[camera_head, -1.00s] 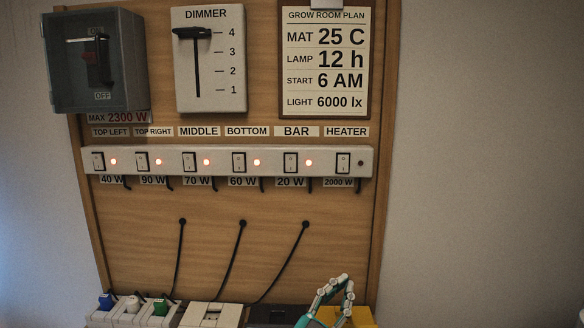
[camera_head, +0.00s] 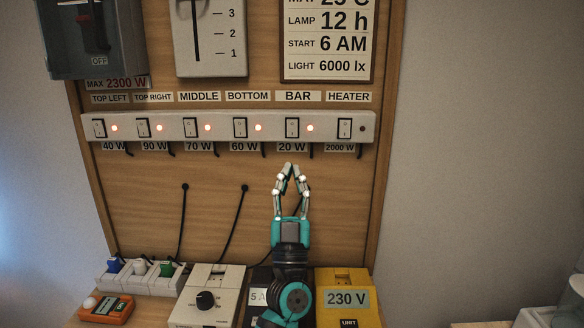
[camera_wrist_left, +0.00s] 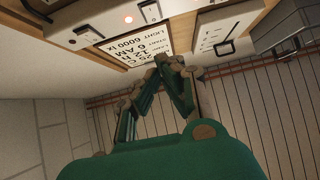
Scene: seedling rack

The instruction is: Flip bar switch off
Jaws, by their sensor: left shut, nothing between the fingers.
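The bar switch (camera_head: 292,128) is a white rocker in a dark frame on the white switch strip (camera_head: 222,129), under the label BAR (camera_head: 298,96) and above 20 W. The red light (camera_head: 310,128) beside it is lit. My left gripper (camera_head: 289,168) points up just below the strip, under the bar switch. Its fingers are shut with nothing between them. In the left wrist view the shut fingers (camera_wrist_left: 168,62) show with the strip (camera_wrist_left: 85,20) at the upper left. I cannot tell how far the fingertips are from the board. My right gripper is not in view.
Other switches sit close by: bottom (camera_head: 240,128) on the left and heater (camera_head: 344,128) on the right, the latter's light dark. Below stand a yellow 230 V box (camera_head: 347,299), a white box with a black knob (camera_head: 206,300) and an orange device (camera_head: 106,309). Cables hang on the board.

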